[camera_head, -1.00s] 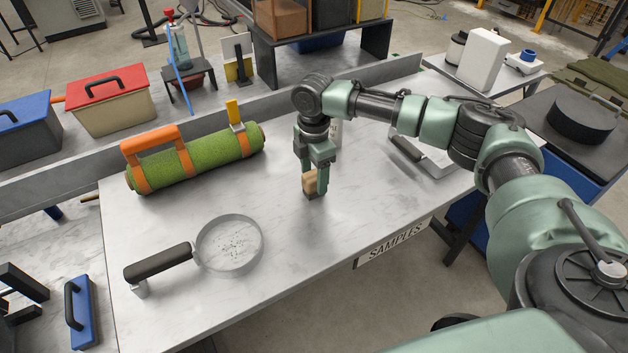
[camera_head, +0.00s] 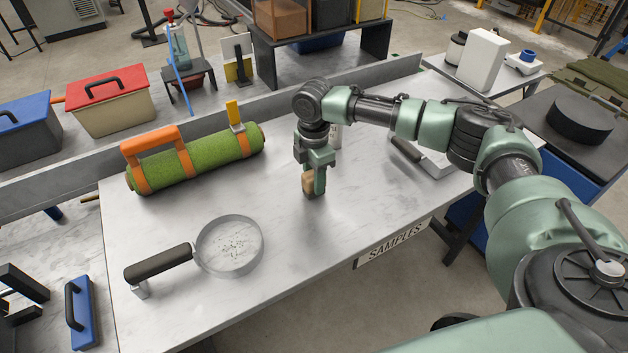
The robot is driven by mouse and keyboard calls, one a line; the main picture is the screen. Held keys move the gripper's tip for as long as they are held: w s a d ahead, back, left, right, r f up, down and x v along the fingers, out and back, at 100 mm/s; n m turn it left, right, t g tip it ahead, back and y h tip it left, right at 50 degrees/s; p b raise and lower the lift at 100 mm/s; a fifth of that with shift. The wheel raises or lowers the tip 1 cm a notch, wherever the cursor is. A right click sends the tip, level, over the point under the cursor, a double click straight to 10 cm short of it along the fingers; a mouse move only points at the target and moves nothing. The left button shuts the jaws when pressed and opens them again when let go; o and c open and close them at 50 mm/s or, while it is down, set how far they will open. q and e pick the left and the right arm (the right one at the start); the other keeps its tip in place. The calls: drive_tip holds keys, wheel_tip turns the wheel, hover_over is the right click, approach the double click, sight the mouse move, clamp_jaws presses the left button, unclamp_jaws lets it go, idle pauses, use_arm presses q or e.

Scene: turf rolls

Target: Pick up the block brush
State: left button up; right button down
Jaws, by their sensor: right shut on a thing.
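The block brush (camera_head: 308,185) is a small block with a light wooden body and a dark lower part. It is upright at the middle of the grey table (camera_head: 330,240). My right gripper (camera_head: 313,183) points straight down over it and is shut on it, with green fingers on its sides. The fingers hide part of the brush. I cannot tell whether its underside touches the table. My left gripper does not show.
A green turf roll (camera_head: 205,158) with an orange handle lies at the back left. A magnifier (camera_head: 231,246) with a black handle lies at the front left. A trowel-like tool (camera_head: 432,162) lies to the right, partly behind my arm. Bare tabletop surrounds the brush.

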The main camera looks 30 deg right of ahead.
wheel_tip(320, 180, up, 20)
drive_tip(key=b, duration=0.2)
drive_tip(key=shift+f, duration=0.2)
drive_tip(key=c, duration=1.6)
unclamp_jaws()
drive_tip(key=c, duration=0.5)
